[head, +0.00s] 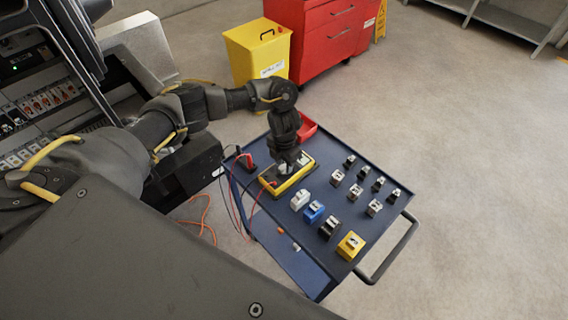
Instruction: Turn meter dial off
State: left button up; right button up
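A yellow and dark multimeter (274,185) lies on the blue cart top (345,183). Red and black leads run from its side over the cart's left edge. My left arm comes in from the left and bends down over the meter. My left gripper (287,168) points down at the meter's face, at or just above the dial area. The dial is hidden under the gripper, and I cannot tell whether the fingers touch it or how far apart they are. My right gripper is not in view.
Several small blocks, including a yellow one (350,246) and a blue one (313,211), stand right of the meter. A red bin (307,128) is behind it. A yellow box (257,50) and red cabinet (330,35) stand farther back. Floor to the right is clear.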

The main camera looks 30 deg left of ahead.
pick_arm(q)
jog(key=shift+f, duration=0.2)
grip_shut()
